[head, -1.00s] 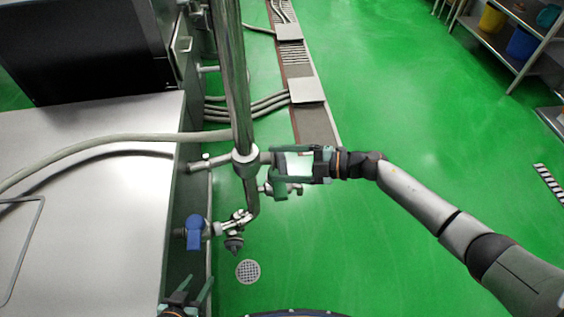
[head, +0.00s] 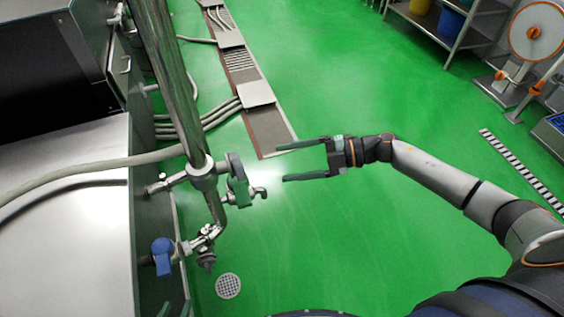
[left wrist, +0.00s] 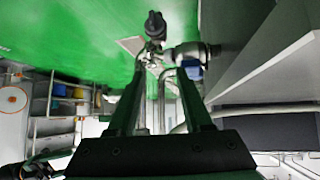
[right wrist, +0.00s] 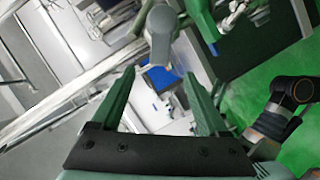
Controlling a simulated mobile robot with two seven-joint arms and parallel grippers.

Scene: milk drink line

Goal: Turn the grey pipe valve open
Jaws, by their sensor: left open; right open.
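The grey pipe valve (head: 238,168) is on the side of the upright steel pipe, with a grey handle and a greenish part below it. In the right wrist view a grey rounded handle part (right wrist: 162,35) shows just beyond the fingertips. My right gripper (head: 282,163) is open and empty, a short gap to the right of the valve, its fingers pointing at it. I cannot tell how far the valve is turned.
A blue-handled valve (head: 162,256) sits lower on the pipe (head: 170,80). A steel worktop (head: 70,230) is at the left, with a hose (head: 110,163) running to the pipe.

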